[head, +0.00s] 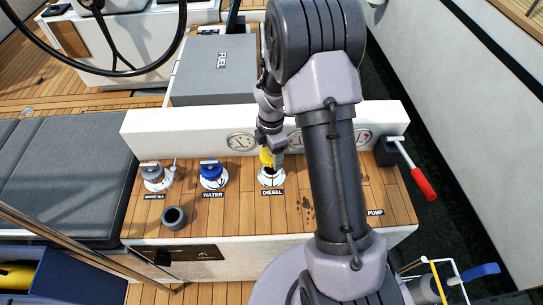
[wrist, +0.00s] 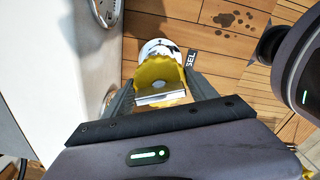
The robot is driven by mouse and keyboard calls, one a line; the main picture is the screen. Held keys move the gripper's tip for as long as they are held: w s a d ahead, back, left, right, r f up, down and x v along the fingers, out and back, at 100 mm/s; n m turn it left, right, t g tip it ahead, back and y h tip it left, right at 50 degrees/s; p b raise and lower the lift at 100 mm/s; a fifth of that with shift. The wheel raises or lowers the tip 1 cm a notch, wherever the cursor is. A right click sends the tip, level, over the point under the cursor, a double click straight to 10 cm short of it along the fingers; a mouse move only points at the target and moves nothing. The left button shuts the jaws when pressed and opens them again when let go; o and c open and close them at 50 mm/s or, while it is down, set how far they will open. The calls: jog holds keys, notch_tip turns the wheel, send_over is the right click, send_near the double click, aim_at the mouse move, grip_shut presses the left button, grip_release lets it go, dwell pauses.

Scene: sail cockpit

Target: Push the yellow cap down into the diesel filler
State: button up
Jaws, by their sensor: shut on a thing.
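The yellow cap (wrist: 162,74) is held between the two fingers of my gripper (wrist: 160,100). In the head view the yellow cap (head: 267,158) shows just under my gripper (head: 270,140), tilted on edge. The diesel filler (head: 271,179) is a pale metal ring on the teak top, behind the DIESEL label. The cap is right above the filler, at its back left. In the wrist view the filler's metal rim (wrist: 158,48) shows past the cap, which hides most of it. I cannot tell whether cap and filler touch.
The blue-capped water filler (head: 213,175) and a grey-capped filler (head: 157,177) stand to the left. A dark cup (head: 174,217) is in front of them. A white upright panel with gauges (head: 240,142) rises close behind. A red-handled lever (head: 423,185) is at the right.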

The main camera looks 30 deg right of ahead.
aim_at(271, 165)
notch_tip(271, 165, down, 5)
jog(key=b, duration=0.3)
jog(key=shift+b, duration=0.3)
jog(key=shift+f, duration=0.6)
dwell(1.0)
jog(key=o, duration=1.2)
jog(key=shift+o, duration=0.2)
notch_tip(271, 165, up, 11)
jog(key=p, duration=0.9)
jog(key=shift+r, duration=0.15)
